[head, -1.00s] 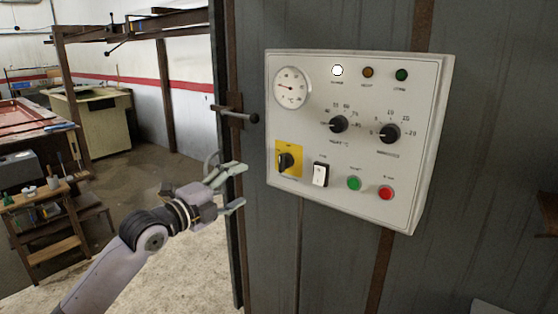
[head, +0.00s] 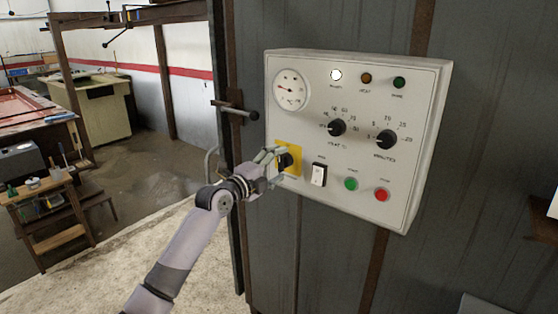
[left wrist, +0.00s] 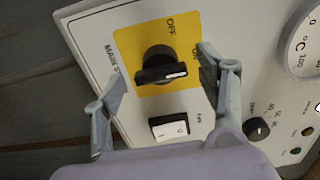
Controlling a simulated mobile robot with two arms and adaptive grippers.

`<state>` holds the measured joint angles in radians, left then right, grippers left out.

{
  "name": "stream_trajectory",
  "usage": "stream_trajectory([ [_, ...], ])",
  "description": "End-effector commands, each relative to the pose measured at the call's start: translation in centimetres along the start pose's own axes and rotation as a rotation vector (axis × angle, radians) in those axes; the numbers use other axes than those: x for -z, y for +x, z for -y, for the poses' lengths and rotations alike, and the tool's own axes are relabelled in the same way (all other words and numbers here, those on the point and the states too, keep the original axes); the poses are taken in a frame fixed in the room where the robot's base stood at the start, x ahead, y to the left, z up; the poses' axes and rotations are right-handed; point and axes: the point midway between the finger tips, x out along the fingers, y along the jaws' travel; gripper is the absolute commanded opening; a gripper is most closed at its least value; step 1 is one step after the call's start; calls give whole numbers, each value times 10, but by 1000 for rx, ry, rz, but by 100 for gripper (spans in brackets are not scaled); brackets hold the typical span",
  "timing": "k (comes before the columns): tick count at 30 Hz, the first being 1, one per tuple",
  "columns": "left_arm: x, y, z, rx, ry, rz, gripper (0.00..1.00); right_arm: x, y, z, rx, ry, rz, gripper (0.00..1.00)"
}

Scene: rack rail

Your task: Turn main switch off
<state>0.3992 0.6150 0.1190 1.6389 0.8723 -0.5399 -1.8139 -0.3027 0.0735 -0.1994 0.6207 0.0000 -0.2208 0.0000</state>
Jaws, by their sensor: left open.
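The main switch (left wrist: 161,66) is a black rotary knob on a yellow plate (left wrist: 128,42), with OFF and ON labels beside it. The white mark on its handle points right in the left wrist view, toward the ON side. In the head view the switch (head: 286,161) is at the panel's lower left, partly covered by my fingers. My left gripper (head: 274,165) is open in front of it. In the left wrist view its fingers stand on either side of the knob; whether they touch it is unclear. My right gripper is not in view.
The white control panel (head: 320,205) also carries a rocker switch (head: 319,175), a green button (head: 351,184), a red button (head: 381,195), two dials, a gauge (head: 291,89) and a lit white lamp (head: 336,75). A door handle (head: 235,110) sticks out left of the panel.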

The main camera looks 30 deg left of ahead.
Motion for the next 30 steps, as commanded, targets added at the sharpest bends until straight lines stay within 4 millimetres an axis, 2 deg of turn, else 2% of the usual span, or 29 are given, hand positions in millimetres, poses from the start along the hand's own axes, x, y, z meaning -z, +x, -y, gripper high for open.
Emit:
stream_trajectory([
  [5, 1, 10, 0, -1, 1, -1, 66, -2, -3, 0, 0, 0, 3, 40],
  [14, 1, 11, 0, -1, 2, -1, 65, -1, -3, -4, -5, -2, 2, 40],
  [30, 1, 11, -1, -1, 1, -1, 29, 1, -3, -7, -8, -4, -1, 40],
])
